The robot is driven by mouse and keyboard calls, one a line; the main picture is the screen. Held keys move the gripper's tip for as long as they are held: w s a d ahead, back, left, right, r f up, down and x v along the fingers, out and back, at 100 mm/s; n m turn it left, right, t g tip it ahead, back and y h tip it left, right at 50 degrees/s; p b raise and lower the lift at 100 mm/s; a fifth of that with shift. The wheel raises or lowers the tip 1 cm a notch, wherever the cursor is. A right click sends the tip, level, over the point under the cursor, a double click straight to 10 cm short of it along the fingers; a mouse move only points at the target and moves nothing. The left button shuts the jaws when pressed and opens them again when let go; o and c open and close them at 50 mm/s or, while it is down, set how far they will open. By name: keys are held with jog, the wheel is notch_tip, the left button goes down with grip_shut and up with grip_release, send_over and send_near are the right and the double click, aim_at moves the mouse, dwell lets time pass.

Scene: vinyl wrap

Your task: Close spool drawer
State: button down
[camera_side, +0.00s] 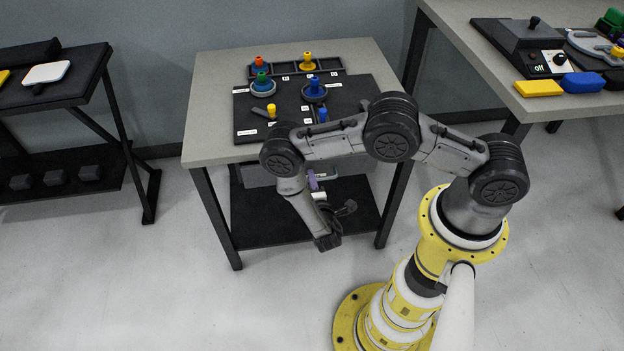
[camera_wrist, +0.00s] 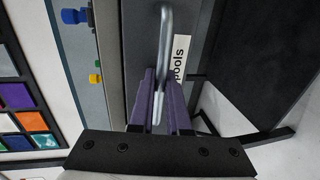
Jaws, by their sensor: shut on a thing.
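The spool drawer has a dark grey front (camera_wrist: 138,35) with a silver bar handle (camera_wrist: 166,30) and a white label (camera_wrist: 180,57) reading "pools", its start hidden. My gripper (camera_wrist: 160,78) has purple fingers shut on the handle, one on each side of it. In the side view, my gripper (camera_side: 314,182) is low at the front of the middle table, just below the tabletop. My arm hides much of the drawer there, and I cannot tell how far out it stands.
The middle table (camera_side: 213,100) carries a black board (camera_side: 350,95) with several coloured spool-like pieces. A dark lower shelf (camera_side: 265,215) lies beneath. A dark side table (camera_side: 90,75) stands left and another table (camera_side: 480,45) right.

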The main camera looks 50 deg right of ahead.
jog(key=shift+r+x, duration=0.15)
jog(key=shift+x, duration=0.65)
jog(key=shift+r+x, duration=0.2)
jog(key=shift+x, duration=0.55)
jog(key=shift+w+d, duration=0.1)
jog(key=c, duration=1.2)
grip_release()
jog(key=shift+o, duration=0.2)
jog(key=shift+r, duration=0.1)
jog(key=v, duration=1.4)
jog(key=shift+f, duration=0.2)
